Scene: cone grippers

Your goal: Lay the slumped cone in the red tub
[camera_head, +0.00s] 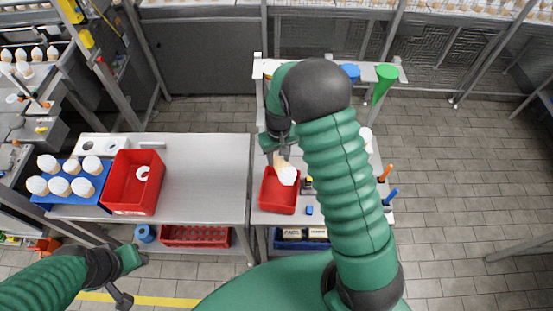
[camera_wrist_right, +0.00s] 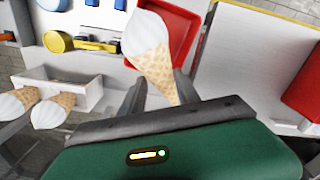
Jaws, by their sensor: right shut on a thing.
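My right gripper (camera_head: 283,148) is shut on an ice cream cone with a white top (camera_head: 288,176). In the right wrist view the gripper (camera_wrist_right: 160,92) grips the cone (camera_wrist_right: 150,45) by its waffle end, and the white top points away from the jaws. The cone hangs over or just above a small red tub (camera_head: 277,197), which also shows behind it in the wrist view (camera_wrist_right: 184,25). I cannot tell whether they touch. A larger red tub (camera_head: 118,190) on the left counter holds a white ring-like thing. My left gripper (camera_head: 121,298) is low at the left, apart from everything; its jaws are unclear.
A blue tray (camera_head: 50,200) with several white-topped cones stands left of the larger tub. The counter (camera_head: 205,180) between the tubs is bare. In the wrist view a white holder (camera_wrist_right: 88,92) carries two cones, and a yellow scoop (camera_wrist_right: 58,42) lies beyond it.

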